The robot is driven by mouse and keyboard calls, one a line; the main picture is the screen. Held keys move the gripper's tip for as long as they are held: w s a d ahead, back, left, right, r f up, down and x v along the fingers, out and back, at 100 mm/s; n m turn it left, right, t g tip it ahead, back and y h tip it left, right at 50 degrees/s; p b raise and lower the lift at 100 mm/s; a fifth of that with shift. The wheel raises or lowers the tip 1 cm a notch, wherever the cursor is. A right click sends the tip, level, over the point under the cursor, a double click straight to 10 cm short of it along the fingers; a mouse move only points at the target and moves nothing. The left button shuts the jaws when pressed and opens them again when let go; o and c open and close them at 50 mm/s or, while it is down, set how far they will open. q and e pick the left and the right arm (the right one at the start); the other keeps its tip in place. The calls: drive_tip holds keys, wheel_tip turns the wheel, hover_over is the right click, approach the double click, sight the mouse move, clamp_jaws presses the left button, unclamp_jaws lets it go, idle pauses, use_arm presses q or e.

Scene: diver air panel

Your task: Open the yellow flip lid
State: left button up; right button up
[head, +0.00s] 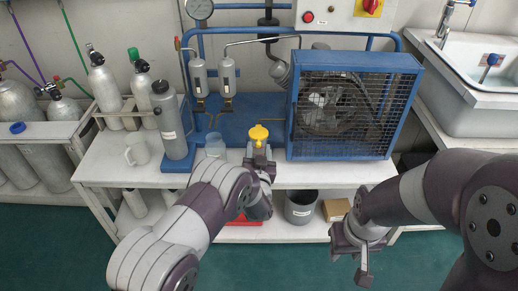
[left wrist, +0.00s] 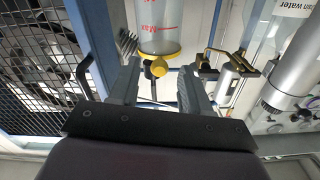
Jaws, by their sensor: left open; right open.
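The yellow flip lid (head: 259,133) shows in the head view on the bench, left of the fan cage. My left gripper (head: 258,154) is just in front of it and hides what is below it. My right gripper (head: 356,254) is open and empty, low in front of the bench.
The blue fan cage (head: 355,105) stands close to the right of the lid. A clear jar (head: 215,145), a grey bottle (head: 170,122) and a white mug (head: 137,149) stand to the left. A dark bucket (head: 300,207) is on the lower shelf.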

sight(258, 136)
use_arm(q)
drive_tip(key=shift+w, duration=1.25)
clamp_jaws()
